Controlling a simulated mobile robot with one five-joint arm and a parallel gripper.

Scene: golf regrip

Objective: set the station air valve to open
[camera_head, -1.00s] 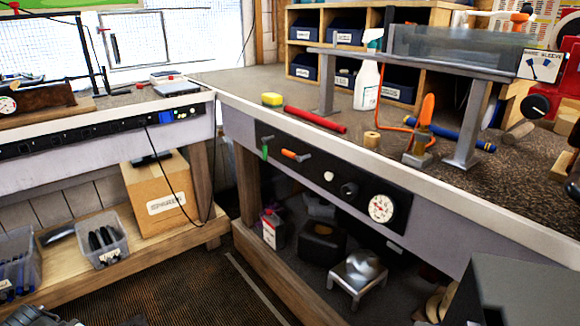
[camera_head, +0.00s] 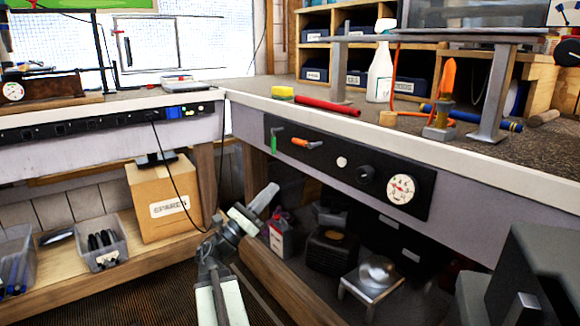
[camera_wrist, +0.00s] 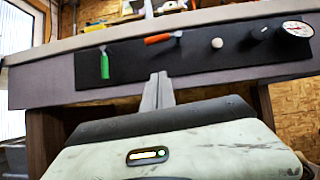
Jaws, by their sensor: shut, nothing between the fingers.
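A black panel (camera_head: 327,168) is set in the front of the right bench. It carries a lever with a green handle (camera_head: 274,144) pointing down and a lever with an orange handle (camera_head: 301,142) lying nearly sideways. Both also show in the wrist view, green (camera_wrist: 104,66) at left and orange (camera_wrist: 160,38) near the middle. No readable label tells which is the air valve. A round gauge (camera_head: 401,189) sits at the panel's right end. My gripper (camera_head: 269,193) is shut and empty, below the panel and apart from both levers. In the wrist view its fingertips (camera_wrist: 158,80) lie below the orange lever.
A pale round knob (camera_head: 342,162) and a dark knob (camera_head: 367,175) sit between levers and gauge. The bench top (camera_head: 262,104) overhangs the panel. A cardboard box (camera_head: 163,196) and bins stand on the left shelf. A metal stool (camera_head: 370,277) and dark boxes are under the bench.

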